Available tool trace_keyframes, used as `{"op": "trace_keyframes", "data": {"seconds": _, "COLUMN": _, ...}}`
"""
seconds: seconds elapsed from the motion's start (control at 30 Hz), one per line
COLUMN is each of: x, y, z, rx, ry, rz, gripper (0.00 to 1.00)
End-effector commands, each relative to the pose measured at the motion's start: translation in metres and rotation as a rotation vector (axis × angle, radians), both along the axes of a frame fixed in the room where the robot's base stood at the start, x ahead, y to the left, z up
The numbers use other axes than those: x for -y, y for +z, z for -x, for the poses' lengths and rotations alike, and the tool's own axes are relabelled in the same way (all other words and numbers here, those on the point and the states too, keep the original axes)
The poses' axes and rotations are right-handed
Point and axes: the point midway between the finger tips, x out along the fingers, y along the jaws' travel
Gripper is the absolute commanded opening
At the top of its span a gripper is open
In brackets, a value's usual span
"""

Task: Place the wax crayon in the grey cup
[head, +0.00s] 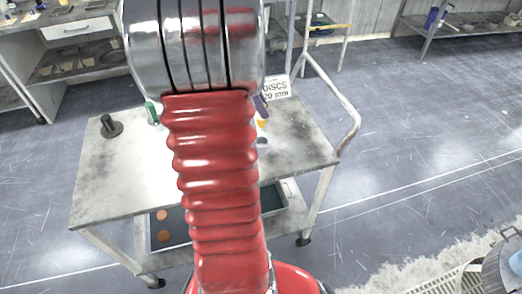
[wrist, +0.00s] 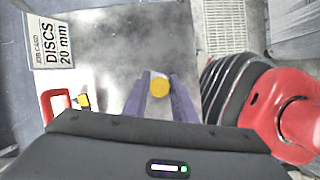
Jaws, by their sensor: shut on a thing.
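My gripper (wrist: 165,92) has two purple fingers, shut on a yellow-orange wax crayon (wrist: 159,87) seen nearly end-on in the wrist view. In the head view, the crayon (head: 262,124) shows just below a purple fingertip, right of my red arm, which hides much of the table. A small grey round thing, probably the grey cup (head: 262,142), shows just below the crayon in the head view, partly hidden by my arm. In the wrist view the crayon and fingers cover most of that spot. I cannot tell whether the crayon is above the cup or inside it.
The worn grey table (head: 300,150) has a job card (head: 276,88) at its back edge. A dark knobbed piece (head: 110,126) and a green item (head: 152,113) stand on the left. A tray (head: 285,195) sits below.

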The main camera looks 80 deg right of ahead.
Motion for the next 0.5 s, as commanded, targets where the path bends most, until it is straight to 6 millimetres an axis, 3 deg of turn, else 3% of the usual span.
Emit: {"op": "trace_keyframes", "data": {"seconds": 0.5, "x": -0.001, "y": -0.0083, "z": 0.0054, "rx": 0.0, "ry": -0.015, "rz": -0.007, "gripper": 0.02}}
